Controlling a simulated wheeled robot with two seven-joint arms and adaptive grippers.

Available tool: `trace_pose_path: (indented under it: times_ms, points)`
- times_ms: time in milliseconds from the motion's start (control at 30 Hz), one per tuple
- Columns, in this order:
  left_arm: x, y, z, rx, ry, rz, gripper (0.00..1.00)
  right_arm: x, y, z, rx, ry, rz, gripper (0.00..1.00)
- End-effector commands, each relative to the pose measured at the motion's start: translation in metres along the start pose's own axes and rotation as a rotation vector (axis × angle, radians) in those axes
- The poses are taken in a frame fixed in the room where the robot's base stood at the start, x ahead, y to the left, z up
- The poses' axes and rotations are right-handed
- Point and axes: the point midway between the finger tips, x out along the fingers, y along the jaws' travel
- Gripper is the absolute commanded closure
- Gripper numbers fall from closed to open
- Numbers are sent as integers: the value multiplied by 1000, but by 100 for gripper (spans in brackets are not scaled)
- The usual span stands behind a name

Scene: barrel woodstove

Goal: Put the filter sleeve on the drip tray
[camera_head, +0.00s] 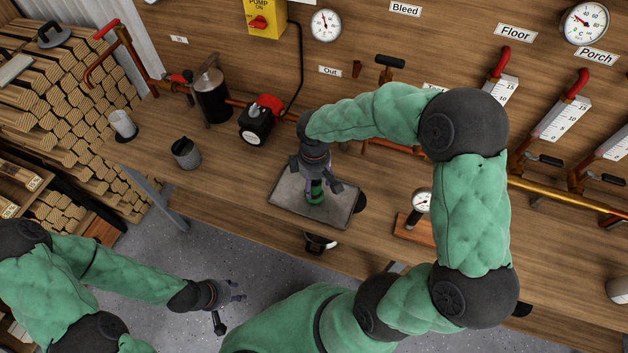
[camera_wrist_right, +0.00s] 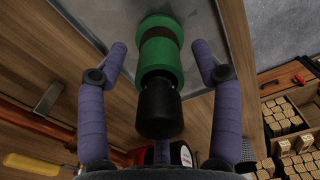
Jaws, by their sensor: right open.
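A green cylinder with a dark band and a black end, which I take for the filter sleeve (camera_wrist_right: 160,62), is at the grey metal drip tray (camera_head: 283,200). In the head view its green part (camera_head: 316,192) shows over the middle of the tray. In the wrist view its black end points toward the camera; whether its far end rests on the tray is hard to tell. My right gripper (camera_head: 317,182) is open above the tray, one finger on each side of the sleeve with visible gaps. My left gripper (camera_head: 229,305) appears open and empty, in front of the bench.
A dark grey canister (camera_head: 185,153) and a white cup (camera_head: 122,125) stand on the bench left of the tray. A black and red pump (camera_head: 257,122) is behind it. A gauge on a wooden block (camera_head: 416,220) stands to its right. Pipes and valves line the back wall.

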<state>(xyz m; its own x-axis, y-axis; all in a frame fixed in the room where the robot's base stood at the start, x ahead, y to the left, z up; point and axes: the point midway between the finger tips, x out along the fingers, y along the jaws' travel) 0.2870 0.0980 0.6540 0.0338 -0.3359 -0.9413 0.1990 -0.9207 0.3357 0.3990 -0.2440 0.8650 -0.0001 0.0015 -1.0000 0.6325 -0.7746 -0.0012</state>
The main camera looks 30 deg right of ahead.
Motion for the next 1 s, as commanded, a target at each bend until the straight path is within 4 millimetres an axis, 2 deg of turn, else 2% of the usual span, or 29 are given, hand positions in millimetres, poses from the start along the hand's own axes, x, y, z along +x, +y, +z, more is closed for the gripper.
trace_pose_path:
  times_ms: [167, 267, 700, 833, 1000]
  points:
    - [-3, 1, 0, 0, 0, 0, 60, -6, 0, 0, 0, 1, 1, 34]
    - [-7, 2, 0, 0, 0, 0, 60, -18, 1, -1, 0, 2, 3, 34]
    - [-31, 11, 1, 0, 0, 0, 60, -100, 0, -1, -1, 1, 2, 34]
    - [-34, 12, 1, 0, 0, 0, 60, -114, 0, 0, 0, 0, 2, 34]
    - [-36, 13, 1, 0, 0, 0, 60, -122, 0, 0, 0, 0, 1, 34]
